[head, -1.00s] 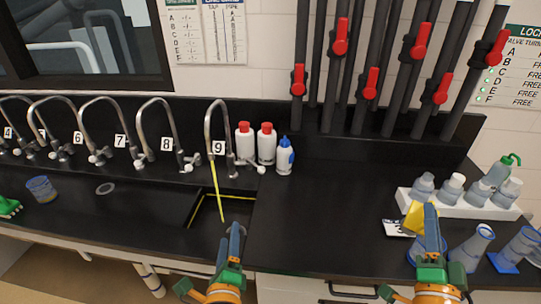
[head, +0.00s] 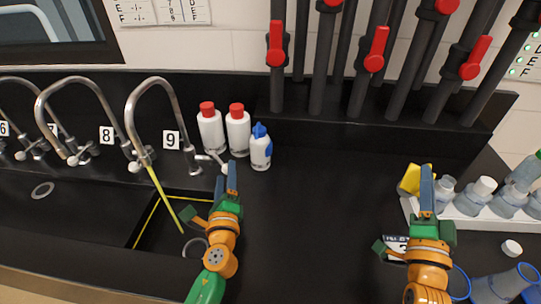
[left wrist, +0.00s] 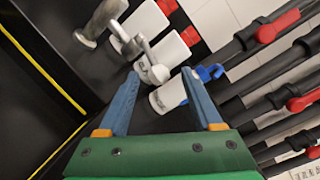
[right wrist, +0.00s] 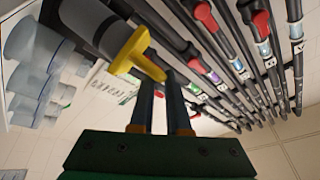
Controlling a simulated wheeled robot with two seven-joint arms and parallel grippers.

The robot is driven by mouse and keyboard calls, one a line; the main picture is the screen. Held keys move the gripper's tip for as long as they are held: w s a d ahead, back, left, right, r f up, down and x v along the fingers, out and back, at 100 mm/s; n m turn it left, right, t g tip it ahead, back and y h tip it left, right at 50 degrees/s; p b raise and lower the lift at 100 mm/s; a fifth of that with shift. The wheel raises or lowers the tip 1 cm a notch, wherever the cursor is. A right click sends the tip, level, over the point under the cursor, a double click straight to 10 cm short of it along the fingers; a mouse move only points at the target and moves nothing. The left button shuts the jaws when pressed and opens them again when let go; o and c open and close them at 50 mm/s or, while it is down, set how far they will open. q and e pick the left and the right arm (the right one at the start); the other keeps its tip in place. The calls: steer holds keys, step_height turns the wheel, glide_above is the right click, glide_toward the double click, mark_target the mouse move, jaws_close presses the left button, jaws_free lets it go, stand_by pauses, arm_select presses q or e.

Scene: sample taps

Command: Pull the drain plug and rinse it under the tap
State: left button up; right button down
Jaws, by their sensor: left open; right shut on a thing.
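My right gripper (head: 427,172) is shut on a yellow T-shaped handle with a grey, blunt body, which looks like the drain plug (head: 410,179); it also shows in the right wrist view (right wrist: 128,50). It is held up over the counter at the right. My left gripper (head: 231,166) is open and empty, close to the lever handle of tap 9 (head: 189,130). In the left wrist view that lever (left wrist: 152,68) lies just beyond the fingertips. A thin yellow-green stream (head: 165,200) runs from the spout into the sink (head: 150,235). A round drain ring (head: 195,247) shows beside my left arm.
Two red-capped white bottles (head: 210,130) and a blue-topped bottle (head: 260,150) stand right behind the left gripper. Dark pipes with red valve handles (head: 275,45) hang at the back. A white rack (head: 468,226) of bottles is at right. The counter between my arms is clear.

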mark_target(220, 161)
arm_select(q)
steer(key=w, duration=0.5)
steer(key=shift+w+a+f+b, duration=0.2)
steer(key=shift+a+f+b, duration=0.1)
steer(key=shift+b, duration=0.05)
steer(key=shift+w+a, duration=0.1)
steer(key=shift+w, duration=0.35)
steer(key=shift+r, duration=0.15)
jaws_close()
stand_by(0.5)
